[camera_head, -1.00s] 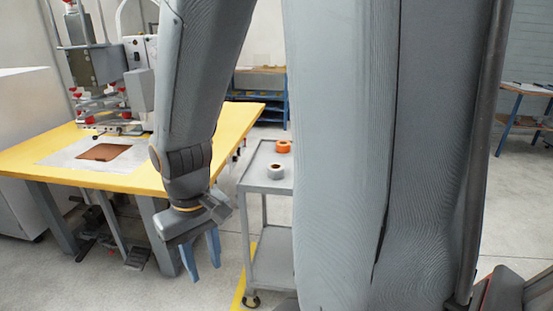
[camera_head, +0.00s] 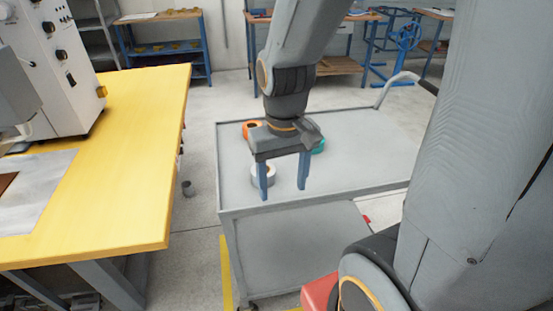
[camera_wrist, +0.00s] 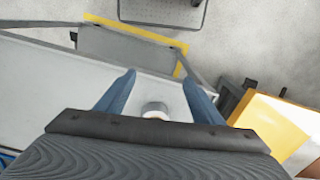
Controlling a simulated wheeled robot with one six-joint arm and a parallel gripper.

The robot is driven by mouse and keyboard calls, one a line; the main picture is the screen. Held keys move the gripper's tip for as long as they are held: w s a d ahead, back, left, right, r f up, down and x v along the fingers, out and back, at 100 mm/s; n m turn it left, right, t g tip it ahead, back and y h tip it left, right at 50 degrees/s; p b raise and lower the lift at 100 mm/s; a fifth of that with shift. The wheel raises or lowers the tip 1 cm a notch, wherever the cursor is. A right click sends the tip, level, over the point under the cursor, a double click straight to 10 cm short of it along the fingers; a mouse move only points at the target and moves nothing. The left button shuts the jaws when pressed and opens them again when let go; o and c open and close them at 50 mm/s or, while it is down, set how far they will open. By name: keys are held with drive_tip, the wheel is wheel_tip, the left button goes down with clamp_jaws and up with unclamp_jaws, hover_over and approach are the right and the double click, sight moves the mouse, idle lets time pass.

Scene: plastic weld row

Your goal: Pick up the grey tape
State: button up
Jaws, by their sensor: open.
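The grey tape (camera_head: 262,174) is a pale grey roll lying on the top of the grey cart (camera_head: 350,175), near its left end. In the wrist view the tape (camera_wrist: 155,109) shows between my two blue fingers, beyond the gripper body, which hides its lower part. My gripper (camera_head: 283,194) is open and empty, pointing down over the cart top. In the head view its left finger overlaps the tape. I cannot tell the exact height of the fingertips above the cart.
An orange roll (camera_head: 251,128) lies behind the grey tape, and a green roll (camera_head: 319,146) is partly hidden behind my gripper. A yellow table (camera_head: 135,150) with a machine (camera_head: 60,65) stands left of the cart. The right part of the cart top is clear.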

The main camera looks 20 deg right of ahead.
drive_tip(key=shift+o, duration=1.2)
drive_tip(key=shift+m, duration=0.5)
drive_tip(key=w, duration=0.1)
drive_tip(key=w+r+p, duration=0.1)
drive_tip(key=w, duration=0.1)
drive_tip(key=w+a+p, duration=0.1)
drive_tip(key=w, duration=0.1)
drive_tip(key=shift+r, duration=0.25)
drive_tip(key=w+d+m+g+p, duration=0.1)
drive_tip(key=w+m+p, duration=0.25)
drive_tip(key=w, duration=0.45)
drive_tip(key=shift+n, duration=0.25)
drive_tip(key=shift+s+a+f+p, duration=0.15)
drive_tip(key=shift+f+p, duration=0.35)
drive_tip(key=shift+f, duration=1.55)
drive_tip(key=shift+s+f+p, duration=0.2)
drive_tip(key=shift+f+p, duration=0.3)
drive_tip(key=shift+f, duration=1.55)
drive_tip(key=c, duration=1.2)
